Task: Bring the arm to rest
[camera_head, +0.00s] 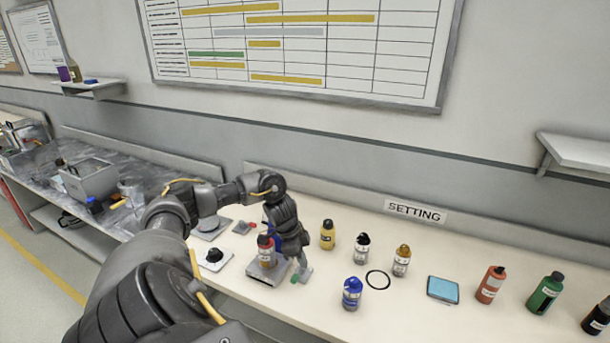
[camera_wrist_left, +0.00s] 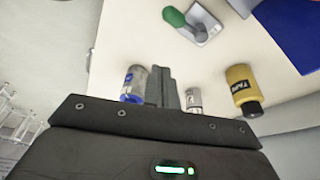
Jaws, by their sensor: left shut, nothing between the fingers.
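My left arm comes in from the lower left of the head view, bends at the elbow and hangs down over the light table (camera_head: 330,290). A blue-and-silver bottle (camera_wrist_left: 136,82), a silver bottle (camera_wrist_left: 194,100) and a yellow bottle (camera_wrist_left: 243,90) show near or beyond the fingers. My right gripper is not in view.
A yellow bottle (camera_head: 327,235), blue bottle (camera_head: 352,293), black ring (camera_head: 378,280), blue-screened device (camera_head: 443,289) and red bottle (camera_head: 490,284) spread rightward. A wall shelf (camera_head: 575,152) juts out at right.

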